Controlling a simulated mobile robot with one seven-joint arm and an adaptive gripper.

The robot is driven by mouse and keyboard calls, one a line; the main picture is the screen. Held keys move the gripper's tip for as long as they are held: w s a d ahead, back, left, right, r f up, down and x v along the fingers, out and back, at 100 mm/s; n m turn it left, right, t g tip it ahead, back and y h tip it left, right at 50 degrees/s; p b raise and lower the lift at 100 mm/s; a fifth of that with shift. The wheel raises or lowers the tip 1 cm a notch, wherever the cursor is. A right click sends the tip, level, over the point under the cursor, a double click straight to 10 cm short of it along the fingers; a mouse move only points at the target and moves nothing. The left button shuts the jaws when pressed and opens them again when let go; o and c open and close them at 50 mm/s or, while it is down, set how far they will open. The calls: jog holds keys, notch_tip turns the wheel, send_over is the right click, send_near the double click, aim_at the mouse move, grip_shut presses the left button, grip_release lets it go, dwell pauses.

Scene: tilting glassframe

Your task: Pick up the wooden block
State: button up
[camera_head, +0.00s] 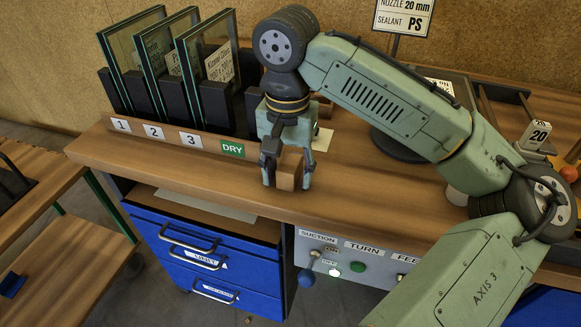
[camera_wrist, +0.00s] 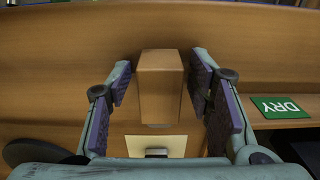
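The wooden block (camera_head: 290,167) is a plain brown box standing near the front edge of the wooden bench (camera_head: 380,187). My gripper (camera_head: 288,176) is lowered over it, with one finger at each side. In the wrist view the block (camera_wrist: 160,88) sits between the two padded fingers (camera_wrist: 160,82). A gap shows on each side, slightly wider at the left pad than at the right. The gripper is open and not closed on the block. The block's underside is hidden.
Glass panes (camera_head: 207,75) stand in a rack at the back left, behind numbered labels and a green DRY label (camera_head: 232,148). A pale sheet (camera_head: 322,139) lies behind the block. A sign (camera_head: 403,15) stands behind my arm. Clear bench lies right of the block.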

grip_shut()
dwell(0.3)
jog(key=shift+r, duration=0.15)
